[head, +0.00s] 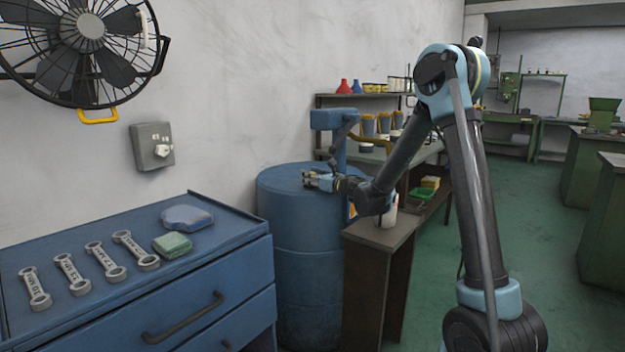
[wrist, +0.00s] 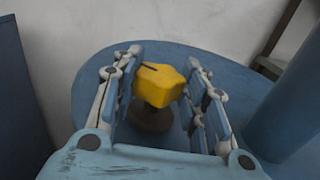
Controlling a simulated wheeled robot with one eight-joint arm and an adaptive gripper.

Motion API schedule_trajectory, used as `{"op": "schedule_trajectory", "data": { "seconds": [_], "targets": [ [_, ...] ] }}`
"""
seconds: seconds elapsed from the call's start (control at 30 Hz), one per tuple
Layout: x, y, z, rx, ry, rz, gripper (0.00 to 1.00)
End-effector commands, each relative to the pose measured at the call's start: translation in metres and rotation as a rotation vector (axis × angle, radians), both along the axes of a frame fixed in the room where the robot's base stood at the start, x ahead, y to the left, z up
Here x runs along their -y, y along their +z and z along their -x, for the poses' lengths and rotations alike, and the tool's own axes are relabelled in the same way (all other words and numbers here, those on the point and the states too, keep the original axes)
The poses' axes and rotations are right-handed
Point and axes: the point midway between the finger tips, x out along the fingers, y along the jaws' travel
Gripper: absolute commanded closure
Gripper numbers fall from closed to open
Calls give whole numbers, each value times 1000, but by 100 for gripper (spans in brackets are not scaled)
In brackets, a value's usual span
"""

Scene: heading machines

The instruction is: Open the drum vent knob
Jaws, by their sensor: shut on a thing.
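The drum vent knob (wrist: 160,84) is a yellow lobed piece with a dark mark on its top, on a dark round base on the blue drum (wrist: 92,82). In the wrist view it sits between the two fingers of my gripper (wrist: 163,90), which is shut on it. In the head view my gripper (head: 318,180) reaches over the top of the blue drum (head: 300,235). The knob is hidden there behind the gripper.
A blue drawer cabinet (head: 225,268) with several wrenches stands at the left. A narrow brown stand (head: 385,235) is right of the drum. A blue pump-like device (head: 335,120) rises behind my gripper. A fan (head: 88,40) hangs on the wall.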

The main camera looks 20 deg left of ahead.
Motion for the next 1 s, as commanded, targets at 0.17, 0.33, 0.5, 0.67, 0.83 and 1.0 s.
{"op": "schedule_trajectory", "data": {
  "seconds": [0.17,0.33,0.5,0.67,0.83,1.0],
  "targets": [
    [1,0,-2,0,154,1,84],
    [1,-1,-3,1,306,1,84],
    [0,-1,-4,0,455,2,84],
    [0,-1,-3,0,575,2,84],
    [-1,-1,-2,0,672,2,84],
    [-1,-1,-2,0,733,2,84]
  ]
}}
